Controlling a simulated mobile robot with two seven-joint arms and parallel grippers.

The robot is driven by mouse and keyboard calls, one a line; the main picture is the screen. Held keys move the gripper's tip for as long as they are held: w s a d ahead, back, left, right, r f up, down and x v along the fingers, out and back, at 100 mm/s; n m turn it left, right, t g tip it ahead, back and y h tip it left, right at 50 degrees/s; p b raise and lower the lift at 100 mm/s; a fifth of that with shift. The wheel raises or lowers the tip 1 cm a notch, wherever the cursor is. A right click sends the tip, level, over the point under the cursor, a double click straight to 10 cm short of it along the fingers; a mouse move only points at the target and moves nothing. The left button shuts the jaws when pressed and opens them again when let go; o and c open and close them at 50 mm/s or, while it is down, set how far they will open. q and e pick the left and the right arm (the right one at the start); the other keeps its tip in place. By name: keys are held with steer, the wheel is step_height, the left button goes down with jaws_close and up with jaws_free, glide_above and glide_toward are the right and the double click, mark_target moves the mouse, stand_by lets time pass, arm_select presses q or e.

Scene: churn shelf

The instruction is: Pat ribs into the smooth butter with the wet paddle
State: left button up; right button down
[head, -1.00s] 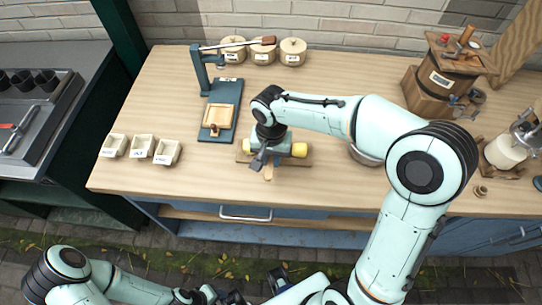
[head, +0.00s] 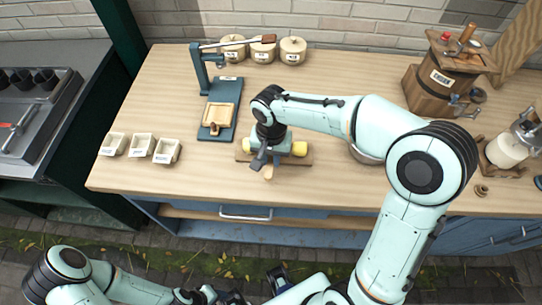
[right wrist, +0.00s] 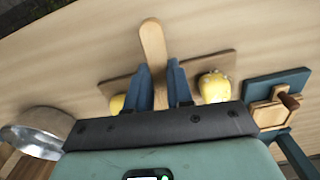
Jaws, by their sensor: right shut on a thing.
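The wooden paddle (right wrist: 153,45) is held between the two blue fingers of my right gripper (right wrist: 160,80), which is shut on it. Its pale rounded end sticks out past the fingers, and it also shows in the head view (head: 268,172). Yellow butter (head: 300,149) shows on a wooden board (head: 307,160) under my right gripper. In the right wrist view, butter (right wrist: 215,87) shows on both sides of the fingers; its middle is hidden by my gripper. I cannot see the paddle's other end or whether it touches the butter. My left arm is low in the head view; its jaws are unclear.
A blue press stand (head: 224,112) with a small wooden mould (head: 217,115) stands left of the board. Several labelled white tubs (head: 142,145) are at the left. A metal bowl (right wrist: 40,140) is near my right arm. Lidded pots (head: 292,48) and a churn (head: 440,85) stand farther back.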

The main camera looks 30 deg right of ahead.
stand_by(0.5)
steer(key=shift+r+p, duration=2.1)
steer(key=shift+r, duration=1.45)
arm_select(q)
steer(key=w+r, duration=0.2)
steer(key=r, duration=0.1)
steer(key=w+r, duration=0.1)
steer(key=r, duration=0.1)
arm_select(e)
steer(key=shift+f, duration=0.1)
arm_select(q)
steer(key=shift+s+f, duration=0.1)
arm_select(e)
steer(key=shift+f, duration=0.15)
steer(key=shift+f+b, duration=1.3)
steer(key=shift+f, duration=0.5)
arm_select(q)
steer(key=shift+s+f+b, duration=0.2)
steer(key=shift+s+f, duration=0.4)
steer(key=shift+f, duration=0.4)
steer(key=shift+s+f+b, duration=0.2)
steer(key=shift+s+f, duration=0.4)
steer(key=shift+f, duration=0.35)
arm_select(e)
steer(key=shift+f, duration=0.7)
